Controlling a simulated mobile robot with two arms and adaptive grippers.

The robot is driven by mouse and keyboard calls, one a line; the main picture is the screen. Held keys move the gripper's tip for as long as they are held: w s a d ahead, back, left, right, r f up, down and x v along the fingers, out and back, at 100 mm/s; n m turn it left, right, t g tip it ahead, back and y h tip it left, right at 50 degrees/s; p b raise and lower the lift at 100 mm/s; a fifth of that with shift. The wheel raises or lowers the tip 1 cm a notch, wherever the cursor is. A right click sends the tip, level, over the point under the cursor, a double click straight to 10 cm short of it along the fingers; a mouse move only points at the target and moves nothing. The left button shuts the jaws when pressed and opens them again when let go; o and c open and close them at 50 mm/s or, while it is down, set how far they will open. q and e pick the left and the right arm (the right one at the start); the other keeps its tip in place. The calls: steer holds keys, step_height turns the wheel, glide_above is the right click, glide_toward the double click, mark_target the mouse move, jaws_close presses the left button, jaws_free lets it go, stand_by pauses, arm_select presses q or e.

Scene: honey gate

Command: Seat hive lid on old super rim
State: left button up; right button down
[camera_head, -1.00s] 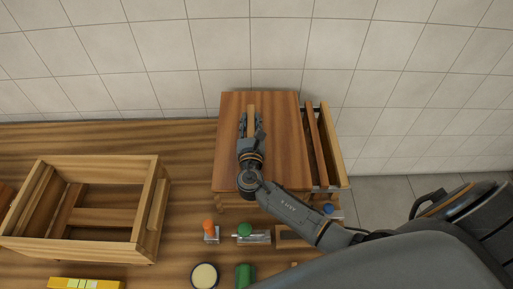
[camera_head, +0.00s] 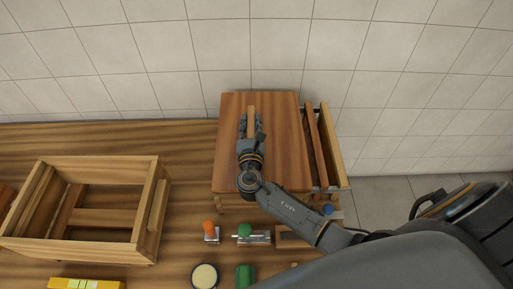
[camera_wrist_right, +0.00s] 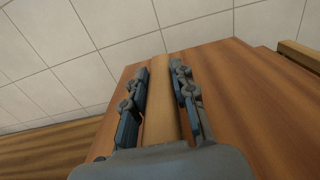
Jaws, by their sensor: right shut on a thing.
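The hive lid (camera_head: 282,150) is a flat reddish-brown board with a pale wooden handle bar (camera_head: 251,117) along its top. My right gripper (camera_head: 251,122) has its fingers on both sides of the bar and is shut on it. The right wrist view also shows the bar (camera_wrist_right: 161,115) between the fingers and the lid (camera_wrist_right: 240,100) below. A pale wooden rim (camera_head: 331,145) with dark slats beside it shows past the lid's right edge. What lies under the lid is mostly hidden, so I cannot tell whether it touches a rim. My left gripper is not in view.
An open wooden box frame (camera_head: 100,161) stands at the left on the wooden table (camera_head: 180,205). Orange (camera_head: 209,225) and green (camera_head: 245,230) knobbed fittings, a round pale-topped jar (camera_head: 205,275) and a yellow block (camera_head: 85,284) lie in front. A tiled wall is behind.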

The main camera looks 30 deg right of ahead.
mark_target(251, 133)
steer(key=shift+f, duration=0.4)
stand_by(1.4)
steer(key=c, duration=1.3)
jaws_free()
steer(key=shift+o, duration=0.2)
steer(key=shift+s+a, duration=0.15)
steer(key=shift+s, duration=0.1)
steer(key=shift+s+a, duration=0.15)
steer(key=shift+s, duration=0.15)
steer(key=shift+s+a, duration=0.15)
steer(key=shift+s, duration=0.2)
steer(key=shift+s+a+p, duration=0.15)
steer(key=shift+s+p, duration=0.15)
steer(key=shift+s+a, duration=0.2)
steer(key=shift+s, duration=0.2)
